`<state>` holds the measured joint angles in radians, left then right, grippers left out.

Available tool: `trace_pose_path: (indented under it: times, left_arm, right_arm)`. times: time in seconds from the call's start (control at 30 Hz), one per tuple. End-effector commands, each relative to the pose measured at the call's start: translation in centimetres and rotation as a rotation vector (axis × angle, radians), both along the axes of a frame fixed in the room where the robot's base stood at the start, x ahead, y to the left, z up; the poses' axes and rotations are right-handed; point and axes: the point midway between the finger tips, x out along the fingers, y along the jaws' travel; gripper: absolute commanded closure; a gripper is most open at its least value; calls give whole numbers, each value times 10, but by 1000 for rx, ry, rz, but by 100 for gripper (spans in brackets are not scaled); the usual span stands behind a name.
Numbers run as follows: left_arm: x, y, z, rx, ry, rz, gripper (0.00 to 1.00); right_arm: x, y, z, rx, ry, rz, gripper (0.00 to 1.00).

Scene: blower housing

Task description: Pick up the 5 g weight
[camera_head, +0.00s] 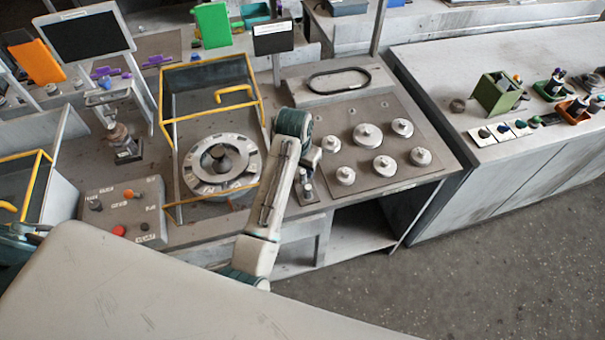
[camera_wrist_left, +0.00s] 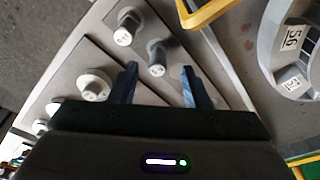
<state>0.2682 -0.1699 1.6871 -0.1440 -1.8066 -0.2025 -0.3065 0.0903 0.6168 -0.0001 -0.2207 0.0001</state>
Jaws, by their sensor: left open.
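Two small silver knobbed weights (camera_wrist_left: 125,35) (camera_wrist_left: 157,68) stand on a narrow grey plate in the left wrist view. The nearer one lies in line with the gap between the fingers of my left gripper (camera_wrist_left: 159,75). It does not look gripped. I cannot read their labels, so I cannot tell which is 5 g. In the head view, the left gripper (camera_head: 308,160) hangs over this small plate (camera_head: 309,194), left of the larger weights (camera_head: 367,135), and partly hides the small ones. The left gripper is open. My right gripper is in neither view.
Several larger silver weights stand on a grey panel (camera_head: 393,184) to the right. A yellow-framed clear enclosure (camera_head: 211,63) around a round dial (camera_head: 250,165) stands close left of my arm. A control box (camera_head: 124,211) is farther left. Another bench (camera_head: 440,75) holds small parts at right.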

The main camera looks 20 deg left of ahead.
Motion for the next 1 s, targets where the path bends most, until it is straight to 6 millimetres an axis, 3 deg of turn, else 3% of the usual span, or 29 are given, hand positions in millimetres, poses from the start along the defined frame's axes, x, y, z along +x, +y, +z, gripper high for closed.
trace_pose_path:
  times: [0.1, 0.3, 0.5, 0.53, 0.73, 1.0]
  left_arm:
    - [5, -4, -11, 0, 4, -1, 57]
    - [8, -4, -33, 0, 2, 0, 57]
    - [8, -4, -35, 0, 0, 0, 57]
    - [8, -4, -35, 0, 0, 0, 59]
    - [8, -4, -35, 0, 0, 0, 99]
    - [8, -4, -34, 0, 0, 0, 100]
  right_arm:
    - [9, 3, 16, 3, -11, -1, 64]
    - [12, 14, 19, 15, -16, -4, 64]
    - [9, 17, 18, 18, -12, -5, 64]
    - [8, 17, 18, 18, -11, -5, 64]
    - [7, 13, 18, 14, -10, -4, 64]
    - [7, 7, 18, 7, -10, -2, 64]
